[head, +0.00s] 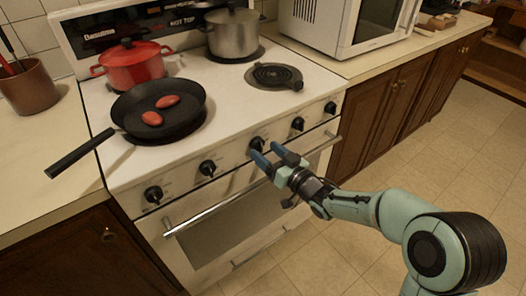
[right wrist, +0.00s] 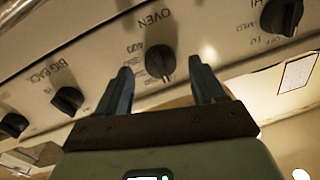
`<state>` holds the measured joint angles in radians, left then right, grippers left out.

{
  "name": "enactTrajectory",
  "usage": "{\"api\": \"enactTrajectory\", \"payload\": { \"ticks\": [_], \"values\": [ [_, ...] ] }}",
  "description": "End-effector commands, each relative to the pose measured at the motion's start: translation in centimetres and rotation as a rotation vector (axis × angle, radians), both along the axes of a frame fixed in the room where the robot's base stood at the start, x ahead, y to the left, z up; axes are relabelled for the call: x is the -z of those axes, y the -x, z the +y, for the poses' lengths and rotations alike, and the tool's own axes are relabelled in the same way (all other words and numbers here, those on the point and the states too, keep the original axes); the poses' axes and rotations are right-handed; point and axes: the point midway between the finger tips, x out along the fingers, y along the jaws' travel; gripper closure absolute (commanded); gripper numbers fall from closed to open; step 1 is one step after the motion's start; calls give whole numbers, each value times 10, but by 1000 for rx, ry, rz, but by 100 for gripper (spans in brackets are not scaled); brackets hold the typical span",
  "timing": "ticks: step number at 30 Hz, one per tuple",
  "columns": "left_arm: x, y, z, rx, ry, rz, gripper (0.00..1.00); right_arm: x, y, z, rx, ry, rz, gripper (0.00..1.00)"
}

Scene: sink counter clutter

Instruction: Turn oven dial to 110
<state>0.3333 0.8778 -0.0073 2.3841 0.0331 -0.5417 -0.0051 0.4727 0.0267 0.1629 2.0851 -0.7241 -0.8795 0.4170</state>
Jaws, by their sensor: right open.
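The oven dial (head: 257,143) is the black middle knob on the white stove's front panel. In the right wrist view the oven dial (right wrist: 160,61) sits under the label OVEN, between my fingertips in the picture. My right gripper (head: 265,153) is open in front of the knob, with blue fingers pointing at the panel. In the right wrist view its fingers (right wrist: 160,72) spread to either side of the knob, and I cannot tell whether they touch it. The dial's exact setting is too small to read. My left gripper is not in view.
Other black knobs flank the dial, including one at its left (head: 207,168) and one at its right (head: 297,124). The oven door handle (head: 215,208) runs below. A frying pan (head: 160,110), a red pot (head: 132,66) and a grey pot (head: 233,34) stand on the stove.

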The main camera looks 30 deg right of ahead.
Motion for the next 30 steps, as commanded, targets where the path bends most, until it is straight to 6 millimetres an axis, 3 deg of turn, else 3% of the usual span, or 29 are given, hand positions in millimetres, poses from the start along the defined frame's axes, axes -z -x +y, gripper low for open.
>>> {"api": "enactTrajectory", "payload": {
  "ticks": [6,15,20,21,30],
  "values": [
    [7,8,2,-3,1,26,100,1,-18,3,0,-1,1,32],
    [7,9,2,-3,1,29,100,0,-20,3,1,0,1,32],
    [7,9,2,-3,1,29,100,0,-20,3,1,0,1,84],
    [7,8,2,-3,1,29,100,0,-20,3,1,0,1,88],
    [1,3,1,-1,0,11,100,0,-20,3,0,-29,4,88]
  ]
}}
